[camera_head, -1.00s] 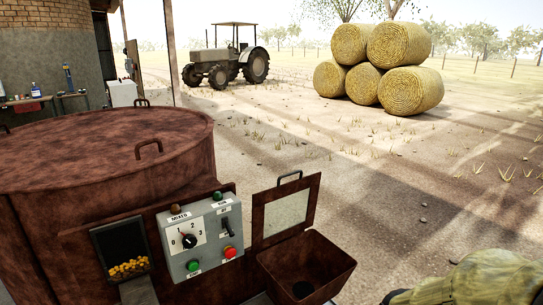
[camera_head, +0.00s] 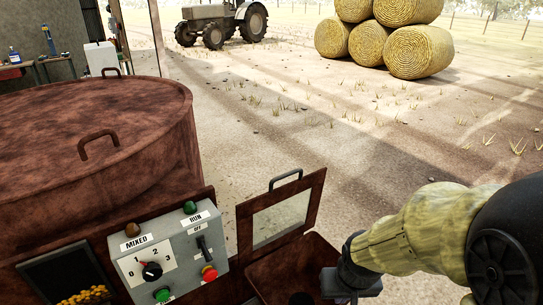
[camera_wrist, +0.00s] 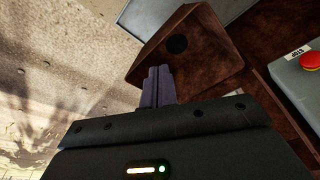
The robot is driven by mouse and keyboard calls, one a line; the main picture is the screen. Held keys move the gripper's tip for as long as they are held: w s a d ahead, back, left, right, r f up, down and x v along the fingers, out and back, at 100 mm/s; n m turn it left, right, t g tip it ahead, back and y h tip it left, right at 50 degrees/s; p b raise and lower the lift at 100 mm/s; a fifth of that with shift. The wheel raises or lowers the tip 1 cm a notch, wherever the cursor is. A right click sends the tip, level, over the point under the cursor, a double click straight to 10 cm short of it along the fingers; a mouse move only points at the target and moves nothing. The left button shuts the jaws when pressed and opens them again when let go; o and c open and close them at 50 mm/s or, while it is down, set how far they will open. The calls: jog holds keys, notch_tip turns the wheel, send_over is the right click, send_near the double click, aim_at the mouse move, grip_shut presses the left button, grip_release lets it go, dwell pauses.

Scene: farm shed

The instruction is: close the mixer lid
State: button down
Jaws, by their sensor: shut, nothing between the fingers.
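The rusty brown lid with a pale inner panel (camera_head: 279,219) stands open, upright, at the back of the small hopper (camera_head: 316,257). A dark handle (camera_head: 286,177) is on its top edge. My gripper (camera_head: 338,281) is at the right side of the hopper, below the lid's top edge. In the wrist view, my gripper (camera_wrist: 160,76) is shut and empty, its fingers pointing at the hopper (camera_wrist: 207,62). I cannot tell whether they touch the hopper. A pale panel edge, probably the lid (camera_wrist: 150,17), shows at the top there.
A grey control box (camera_head: 172,252) with a dial and buttons is left of the hopper. Its red button (camera_wrist: 310,61) shows in the wrist view. The large rusty drum (camera_head: 165,165) fills the left. Open ground lies behind the lid, with a tractor (camera_head: 222,22) and hay bales (camera_head: 367,42) farther off.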

jog(key=w+a+r+n+p, duration=0.2)
jog(key=w+a+r+p, duration=0.2)
jog(key=w+r, duration=0.5)
jog(key=w+a+r+n+g+p, duration=0.1)
jog(key=w+a+r+p, duration=0.3)
jog(key=w+r, duration=0.5)
jog(key=w+a+r+n+g+p, duration=0.1)
jog(key=w+a+r+n+p, duration=0.2)
jog(key=w, duration=0.9)
jog(key=a+r+p, duration=0.2)
jog(key=a+r, duration=0.2)
jog(key=r, duration=0.2)
jog(key=shift+a+r+n, duration=0.2)
jog(key=shift+a+n, duration=0.15)
jog(key=shift+n, duration=0.05)
jog(key=s+d+f+p, duration=0.2)
jog(key=s+f+p, duration=0.1)
jog(key=f, duration=0.8)
jog(key=shift+p, duration=0.35)
jog(key=shift+s, duration=0.1)
